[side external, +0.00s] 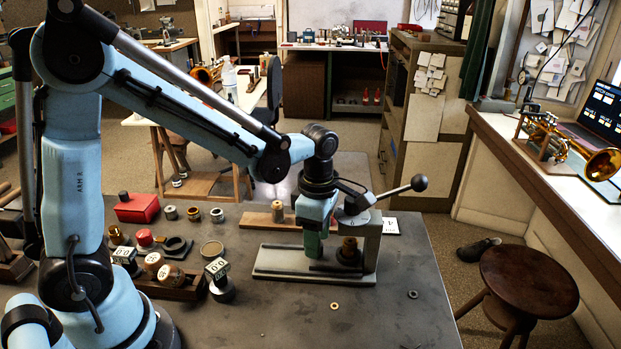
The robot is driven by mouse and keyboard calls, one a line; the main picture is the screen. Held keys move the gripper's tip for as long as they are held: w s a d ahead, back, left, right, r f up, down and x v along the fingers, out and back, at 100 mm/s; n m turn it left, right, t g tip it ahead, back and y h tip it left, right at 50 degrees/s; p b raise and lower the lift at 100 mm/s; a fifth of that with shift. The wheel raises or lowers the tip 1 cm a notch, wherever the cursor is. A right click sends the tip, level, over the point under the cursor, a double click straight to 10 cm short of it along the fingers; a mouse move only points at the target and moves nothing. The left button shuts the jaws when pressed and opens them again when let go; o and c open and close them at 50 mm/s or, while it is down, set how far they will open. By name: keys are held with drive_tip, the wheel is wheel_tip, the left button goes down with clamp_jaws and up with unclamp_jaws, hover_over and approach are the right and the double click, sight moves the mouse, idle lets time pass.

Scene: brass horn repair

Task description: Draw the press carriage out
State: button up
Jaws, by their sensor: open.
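The small bench press (366,240) stands on the grey table, with a lever ending in a dark ball knob (418,183) reaching to the right. Its pale base with a rail (275,270) extends to the left. I cannot make out the carriage's exact outline. My gripper (314,252) is open and points down over the base, just left of the brass piece. Its fingertips are small and partly merged with the dark parts, so contact is unclear.
A wooden strip with a brass cylinder (277,211) lies behind the base. A red box (137,207), several small rings and a rack of labelled knobs (170,285) stand to the left. Loose rings (335,306) lie in front; the front table area is mostly clear.

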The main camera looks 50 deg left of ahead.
drive_tip(key=shift+f, duration=0.25)
drive_tip(key=shift+c, duration=0.3)
clamp_jaws()
